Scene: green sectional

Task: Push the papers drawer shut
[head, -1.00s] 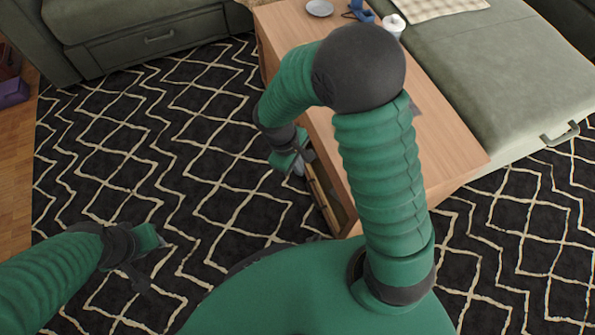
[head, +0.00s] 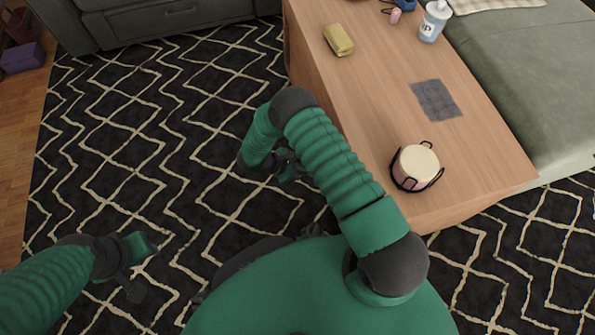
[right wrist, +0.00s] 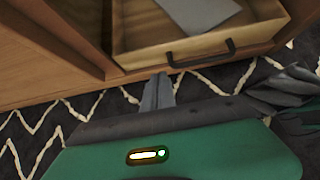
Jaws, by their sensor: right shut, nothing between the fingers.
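The papers drawer (right wrist: 165,61) shows in the right wrist view, in the side of the wooden table (head: 385,110). It stands at least partly open: a grey-white paper (right wrist: 195,12) is visible behind its light front. A black bar handle (right wrist: 200,54) is on that front. My right gripper (right wrist: 158,92) is shut and empty, its fingertips pointing at the front, left of the handle; contact is unclear. In the head view my right gripper (head: 290,170) is left of the table, and the drawer is hidden. My left gripper (head: 140,268) hangs over the rug, its jaw opening unclear.
On the tabletop are a cream round item in a black holder (head: 417,167), a grey cloth (head: 436,99), a yellow block (head: 338,40) and a bottle (head: 434,20). A green sofa (head: 530,80) stands right. The patterned rug (head: 150,130) is clear at left.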

